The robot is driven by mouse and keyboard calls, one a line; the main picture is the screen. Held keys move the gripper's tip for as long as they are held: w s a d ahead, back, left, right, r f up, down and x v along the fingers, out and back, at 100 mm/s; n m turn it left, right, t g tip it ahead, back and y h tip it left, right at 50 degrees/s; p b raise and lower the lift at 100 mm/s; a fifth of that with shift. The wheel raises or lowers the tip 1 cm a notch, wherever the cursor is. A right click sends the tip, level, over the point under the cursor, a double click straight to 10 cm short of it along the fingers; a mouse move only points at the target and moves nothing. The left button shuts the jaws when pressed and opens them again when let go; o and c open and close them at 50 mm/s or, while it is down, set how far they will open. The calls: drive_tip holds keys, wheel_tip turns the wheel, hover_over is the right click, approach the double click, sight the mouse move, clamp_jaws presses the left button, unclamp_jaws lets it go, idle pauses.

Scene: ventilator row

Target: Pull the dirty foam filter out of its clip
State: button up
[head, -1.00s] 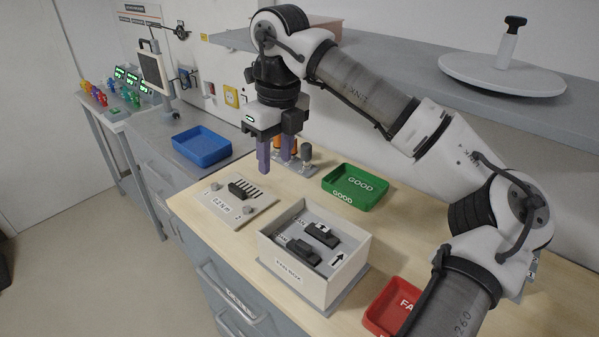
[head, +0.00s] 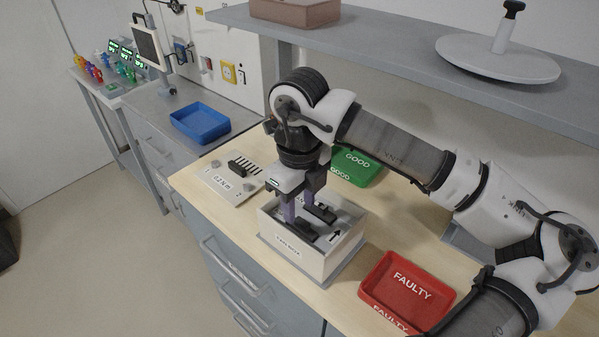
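An open white box (head: 290,246) stands on the wooden worktop, with a label on its front and a black arrow inside. Two dark blocks lie in it: a front one (head: 302,231) and a rear one (head: 323,213). I cannot tell which, if either, is the foam filter or its clip. My gripper (head: 299,212) points down into the box. Its two purple fingers are apart, with the tips close to the dark blocks. The fingers and gripper body hide part of the box's left inside, and any contact is too small to tell.
A red FAULTY tray (head: 372,291) stands right of the box, and a green GOOD tray (head: 371,180) lies behind my arm. A light panel (head: 222,189) with a slotted dark part is left of the box. A blue tray (head: 201,123) and an overhead shelf (head: 400,70) are farther back.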

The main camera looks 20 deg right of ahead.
sight(299, 219)
drive_tip(key=shift+f+p, duration=0.3)
drive_tip(key=shift+f, duration=1.75)
clamp_jaws()
drive_tip(key=shift+r, duration=0.1)
drive_tip(key=shift+r+p, duration=1.65)
drive_tip(key=shift+r, duration=2.35)
